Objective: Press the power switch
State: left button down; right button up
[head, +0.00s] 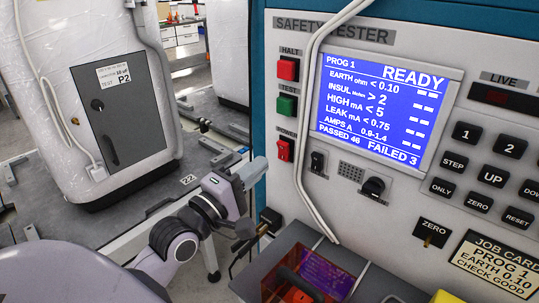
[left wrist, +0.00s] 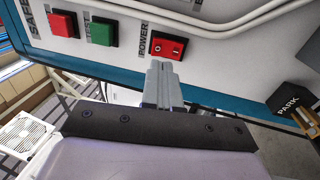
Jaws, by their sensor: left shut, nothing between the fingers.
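The power switch (head: 284,148) is a red rocker under the label POWER on the white face of the safety tester (head: 330,215). In the left wrist view the switch (left wrist: 169,46) shows its two marked halves. My left gripper (head: 259,166) is shut and empty, just left of and slightly below the switch in the head view. In the left wrist view its closed fingertips (left wrist: 162,64) point at the switch's lower edge. I cannot tell whether they touch it. The tester's screen (head: 380,108) reads READY. My right gripper is not in view.
A red HALT button (head: 288,68) and a green TEST button (head: 287,106) sit above the switch. A white cable (head: 310,130) runs down right of them. A dark PARK box (left wrist: 291,100) is at the right in the left wrist view. A tray (head: 265,262) stands below.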

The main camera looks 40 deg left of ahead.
aim_at(280, 149)
pick_arm(q)
jog(key=shift+w+d+r, duration=0.1)
jog(key=shift+w+r, duration=0.1)
jog(key=shift+w, duration=0.85)
jog(key=shift+w+d+r, duration=0.1)
jog(key=shift+w+r, duration=0.05)
jog(key=shift+w, duration=0.9)
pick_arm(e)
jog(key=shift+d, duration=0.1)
